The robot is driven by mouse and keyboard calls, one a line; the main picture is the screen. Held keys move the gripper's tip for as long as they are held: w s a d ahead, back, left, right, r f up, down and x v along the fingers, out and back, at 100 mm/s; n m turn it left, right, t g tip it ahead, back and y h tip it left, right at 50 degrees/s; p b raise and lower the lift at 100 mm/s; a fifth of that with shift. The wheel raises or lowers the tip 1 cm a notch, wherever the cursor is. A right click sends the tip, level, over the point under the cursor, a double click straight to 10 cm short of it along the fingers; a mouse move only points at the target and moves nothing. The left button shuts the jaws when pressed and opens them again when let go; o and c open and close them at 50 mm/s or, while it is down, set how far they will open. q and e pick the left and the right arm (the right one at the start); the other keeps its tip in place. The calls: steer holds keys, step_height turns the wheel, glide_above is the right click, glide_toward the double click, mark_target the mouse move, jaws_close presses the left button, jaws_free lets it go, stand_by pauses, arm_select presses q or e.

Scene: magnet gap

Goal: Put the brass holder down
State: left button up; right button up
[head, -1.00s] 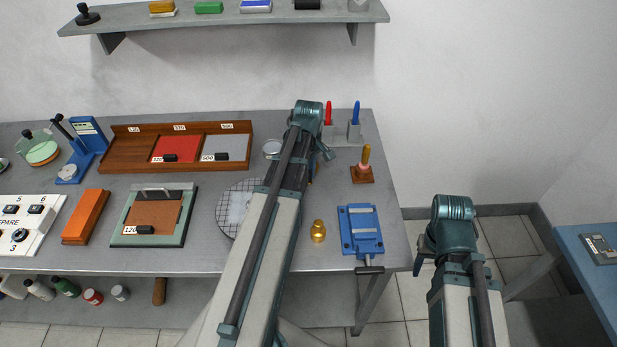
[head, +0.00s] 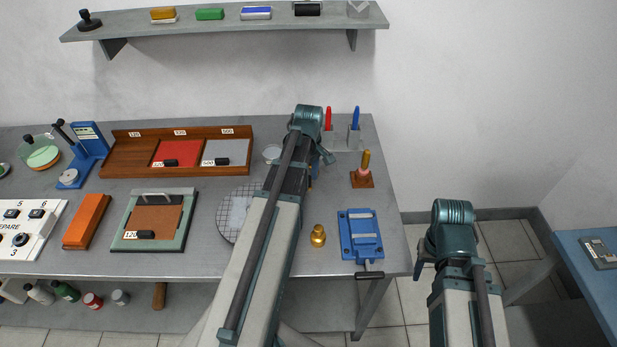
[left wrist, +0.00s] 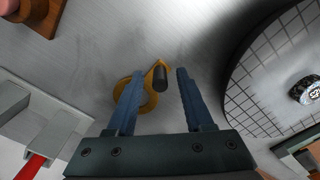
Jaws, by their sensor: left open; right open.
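A brass-coloured ring piece with a dark upright stub, which looks like the brass holder (left wrist: 126,98), is on the grey bench in the left wrist view. My left gripper (left wrist: 154,100) is open, with its blue fingers on either side of the holder. A gap shows between the stub and the right finger; whether the left finger touches the ring I cannot tell. In the head view my left arm hides most of this spot. My right gripper (head: 422,268) is open and empty, off the bench's right edge, its fingers partly hidden.
A round gridded plate (head: 228,228) lies left of my left arm. A small golden knobbed piece (head: 318,236) and a blue vise (head: 360,236) stand to the front right.

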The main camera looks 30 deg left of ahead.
arm_select(q)
step_height(320, 180, up, 12)
steer(key=p, duration=1.1)
steer(key=shift+f, duration=0.15)
steer(key=shift+d, duration=0.15)
steer(key=s+d+m, duration=0.4)
steer(key=d+m, duration=0.2)
steer(key=d, duration=0.3)
steer(key=s+d+m, duration=0.4)
steer(key=d+m, duration=0.2)
steer(key=d, duration=0.3)
steer(key=s+d+m+y, duration=0.1)
steer(key=s+d+m, duration=0.4)
steer(key=d, duration=0.5)
steer(key=shift+m, duration=1.1)
step_height(320, 180, down, 2)
steer(key=shift+f+b, duration=0.1)
steer(key=shift+b, duration=0.9)
